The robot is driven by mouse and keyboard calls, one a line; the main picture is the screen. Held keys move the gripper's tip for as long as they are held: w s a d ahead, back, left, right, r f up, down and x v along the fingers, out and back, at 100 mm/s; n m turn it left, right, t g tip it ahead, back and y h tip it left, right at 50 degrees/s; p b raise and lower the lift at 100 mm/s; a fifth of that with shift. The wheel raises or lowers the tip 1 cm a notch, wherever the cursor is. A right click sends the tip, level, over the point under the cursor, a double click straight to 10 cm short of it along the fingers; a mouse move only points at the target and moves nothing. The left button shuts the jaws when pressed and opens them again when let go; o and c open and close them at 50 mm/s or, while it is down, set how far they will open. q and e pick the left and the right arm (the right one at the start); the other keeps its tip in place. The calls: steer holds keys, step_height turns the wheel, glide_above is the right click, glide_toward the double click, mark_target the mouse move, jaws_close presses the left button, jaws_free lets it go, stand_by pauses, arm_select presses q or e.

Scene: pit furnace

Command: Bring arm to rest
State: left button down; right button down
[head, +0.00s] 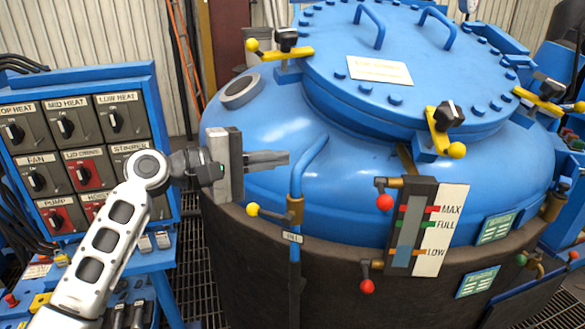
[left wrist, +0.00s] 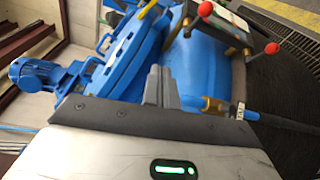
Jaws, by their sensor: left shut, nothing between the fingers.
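My left arm comes in from the lower left of the head view. Its gripper (head: 288,157) is shut and empty, with its fingers pointing right in front of the blue furnace vessel (head: 265,120). In the left wrist view the left gripper's fingers (left wrist: 158,84) are together, with the vessel (left wrist: 205,70) beyond them. The fingertips appear close to the blue fill pipe (head: 310,160) in the head view; I cannot tell the gap. My right gripper is not in view.
A control panel (head: 75,78) with labelled knobs stands at the left, behind my arm. A level gauge (head: 412,225) with red-knobbed valves is on the vessel's front. A yellow-handled valve (head: 253,210) sits below the gripper. Yellow clamps (head: 440,132) ring the lid (head: 420,75). Grating floor lies around.

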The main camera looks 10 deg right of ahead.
arm_select(q)
steer(key=shift+a+r, duration=0.15)
steer(key=shift+a, duration=0.05)
steer(key=s+a+f+t+y, duration=0.2)
steer(key=f, duration=0.7)
steer(key=s+a+f+t+y, duration=0.1)
steer(key=s+a+f+y, duration=0.15)
steer(key=f, duration=0.65)
steer(key=s+a+f+t+y, duration=0.2)
steer(key=a+f+y, duration=0.1)
steer(key=f, duration=0.6)
steer(key=s+a+f+m+y, duration=0.3)
steer(key=s+f, duration=0.3)
steer(key=s, duration=0.4)
steer(key=s+a+f+m+y, duration=0.3)
steer(key=s+a+f, duration=0.3)
steer(key=s, duration=0.3)
steer(key=shift+s+a+f+m, duration=0.3)
steer(key=shift+s+m, duration=0.1)
steer(key=shift+m, duration=0.5)
